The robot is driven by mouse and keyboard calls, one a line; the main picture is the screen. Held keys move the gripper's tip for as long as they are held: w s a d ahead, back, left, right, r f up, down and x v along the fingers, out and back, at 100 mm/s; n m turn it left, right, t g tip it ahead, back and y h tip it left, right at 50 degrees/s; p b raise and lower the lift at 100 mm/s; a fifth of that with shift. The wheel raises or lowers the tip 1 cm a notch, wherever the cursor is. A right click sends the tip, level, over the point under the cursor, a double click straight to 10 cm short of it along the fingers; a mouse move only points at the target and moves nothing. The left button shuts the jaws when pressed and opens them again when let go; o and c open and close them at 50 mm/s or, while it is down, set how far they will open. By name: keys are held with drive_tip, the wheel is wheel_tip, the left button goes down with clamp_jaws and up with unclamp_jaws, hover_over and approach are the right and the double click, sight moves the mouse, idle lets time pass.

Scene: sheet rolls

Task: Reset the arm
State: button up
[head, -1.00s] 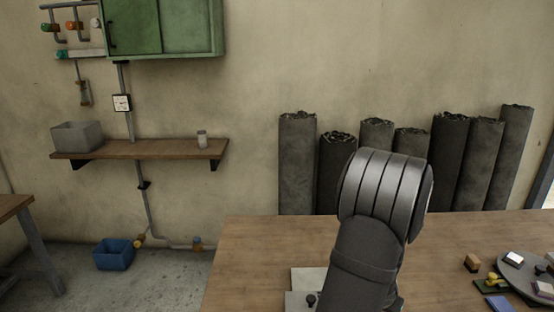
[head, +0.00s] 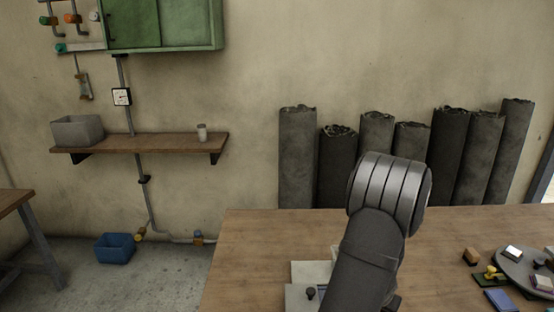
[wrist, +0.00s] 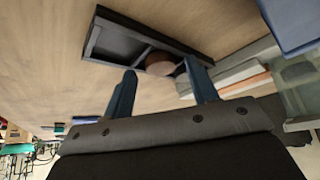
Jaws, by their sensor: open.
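My gripper (wrist: 160,72) shows in the wrist view, with two blue fingers spread apart and nothing between them. Beyond the fingertips lies a dark tray (wrist: 118,44) with a divider, on the wooden tabletop. A reddish-brown round thing (wrist: 160,64) is at the tray, partly hidden by the right finger. In the head view only my grey arm shows, bent over the table; the gripper itself is out of that view.
The wooden table (head: 270,240) has free room on its left. A round grey plate (head: 515,265) with small blocks is at the right. Dark sheet rolls (head: 297,155) stand behind the table. In the wrist view, a blue object (wrist: 292,22) is at the upper right.

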drive_tip(key=shift+r, duration=0.75)
idle(0.6)
drive_tip(key=shift+f, duration=0.45)
drive_tip(key=shift+f, duration=0.25)
idle(1.2)
drive_tip(key=shift+r, duration=0.3)
drive_tip(key=shift+r, duration=0.2)
drive_tip(key=shift+r, duration=0.35)
drive_tip(key=shift+f, duration=0.55)
drive_tip(key=shift+f, duration=0.35)
drive_tip(key=shift+r, duration=0.4)
